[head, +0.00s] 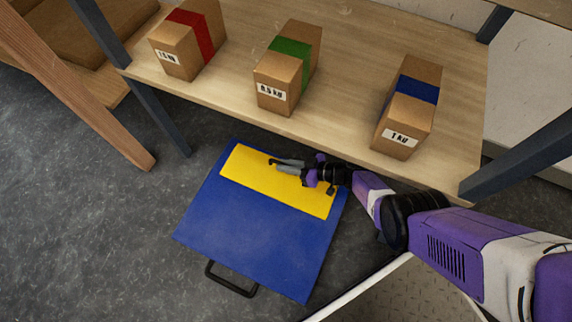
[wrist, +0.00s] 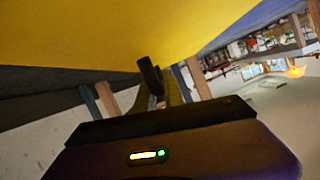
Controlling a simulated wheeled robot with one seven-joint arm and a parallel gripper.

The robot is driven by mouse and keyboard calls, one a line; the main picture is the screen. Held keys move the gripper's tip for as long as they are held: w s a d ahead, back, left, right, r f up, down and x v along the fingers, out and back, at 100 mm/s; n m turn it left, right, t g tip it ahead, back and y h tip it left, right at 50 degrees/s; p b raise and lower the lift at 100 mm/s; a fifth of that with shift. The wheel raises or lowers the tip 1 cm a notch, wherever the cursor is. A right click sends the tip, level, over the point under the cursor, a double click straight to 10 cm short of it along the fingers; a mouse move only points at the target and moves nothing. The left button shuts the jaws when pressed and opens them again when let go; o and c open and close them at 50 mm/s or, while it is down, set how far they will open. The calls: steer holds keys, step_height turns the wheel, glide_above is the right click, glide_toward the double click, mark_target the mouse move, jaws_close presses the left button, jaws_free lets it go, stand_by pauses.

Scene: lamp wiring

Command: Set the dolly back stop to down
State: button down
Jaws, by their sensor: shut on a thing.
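The dolly (head: 250,235) is a blue platform with a black handle at its near edge, on the floor in front of the shelf. A yellow panel, which I take as its back stop (head: 312,198), spans the far part of the dolly; its tilt is hard to judge from above. My gripper (head: 278,165) reaches in from the right over the yellow panel and is shut on it. In the wrist view the yellow panel (wrist: 110,35) fills the top, with a dark fingertip (wrist: 150,76) at its lower edge. The exact grip contact is hard to see.
A wooden shelf (head: 345,95) stands just beyond the dolly, close to my arm. It bears boxes with a red band (head: 190,40), a green band (head: 287,65) and a blue band (head: 408,105). Dark shelf legs stand at left and right. Floor left of the dolly is clear.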

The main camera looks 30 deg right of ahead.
steer(key=c, duration=1.7)
jaws_free()
steer(key=shift+a+f, duration=0.1)
steer(key=p+v, duration=0.3)
steer(key=v, duration=0.3)
steer(key=shift+s+r+p, duration=0.2)
steer(key=shift+p, duration=0.2)
steer(key=shift+s+d, duration=0.5)
steer(key=shift+r, duration=0.1)
